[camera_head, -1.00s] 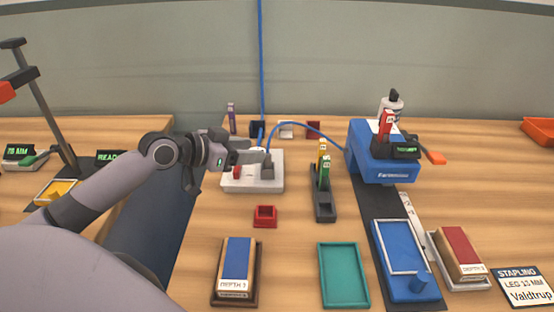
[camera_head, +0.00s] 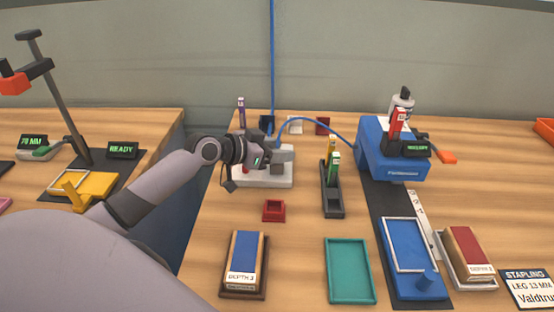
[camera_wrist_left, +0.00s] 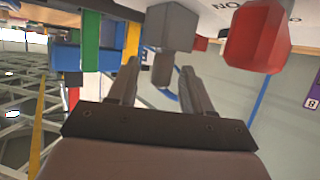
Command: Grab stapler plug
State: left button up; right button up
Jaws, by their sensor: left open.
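The grey stapler plug (camera_head: 277,168) sits on the white power strip (camera_head: 250,182) in the head view. A blue cable (camera_head: 312,120) arches from the strip area to the blue stapler (camera_head: 378,160). My left gripper (camera_head: 291,152) is over the strip, close to the plug, with its jaws partly overlapping it. In the left wrist view, the two fingers of the gripper (camera_wrist_left: 160,84) are apart. The plug (camera_wrist_left: 171,24) shows beyond the fingertips, with its narrower end (camera_wrist_left: 163,70) in the gap between them. Whether they touch is unclear. My right gripper is out of view.
A black holder (camera_head: 332,204) with yellow and green pieces stands right of the strip. A small red tray (camera_head: 273,211) lies in front. A red switch (camera_wrist_left: 258,38) is beside the plug in the wrist view. A teal tray (camera_head: 349,271) is nearer.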

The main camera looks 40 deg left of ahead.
pick_arm(q)
grip_shut()
jog(key=shift+r, duration=0.1)
